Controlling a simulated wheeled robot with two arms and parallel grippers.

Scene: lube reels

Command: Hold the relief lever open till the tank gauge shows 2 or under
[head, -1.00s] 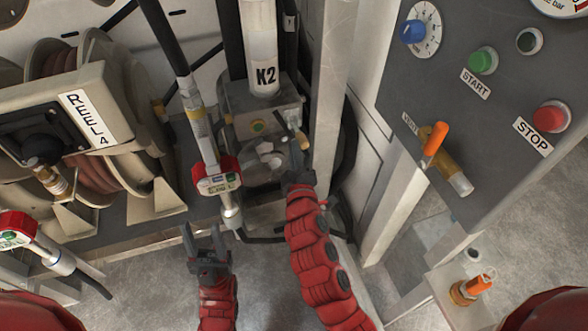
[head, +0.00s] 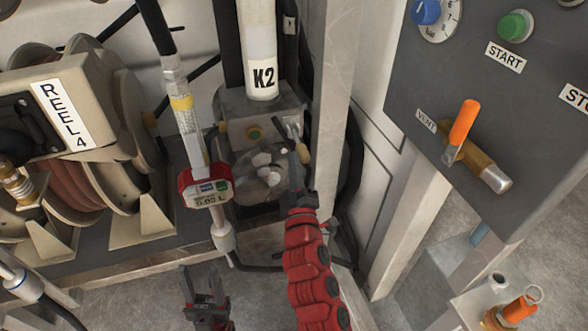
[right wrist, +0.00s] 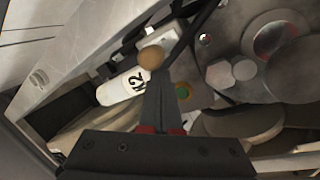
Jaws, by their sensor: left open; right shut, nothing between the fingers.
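The small lever with a tan ball knob (head: 303,154) stands on the right of the grey K2 pump unit (head: 235,105). The knob also shows in the right wrist view (right wrist: 152,57), just past my shut fingertips. My right gripper (head: 293,165) is shut and empty, with its tips at the knob. I cannot tell whether they touch it. My left gripper (head: 196,275) is open and empty, low in the head view below the red-cased meter (head: 207,187). The tank gauge is not in view.
A dark panel at the right carries a blue dial knob (head: 426,11), a green START button (head: 515,26) and an orange VENT handle (head: 463,122). Reel 4 (head: 62,115) stands at the left. A pale post (head: 340,90) stands right of the pump unit.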

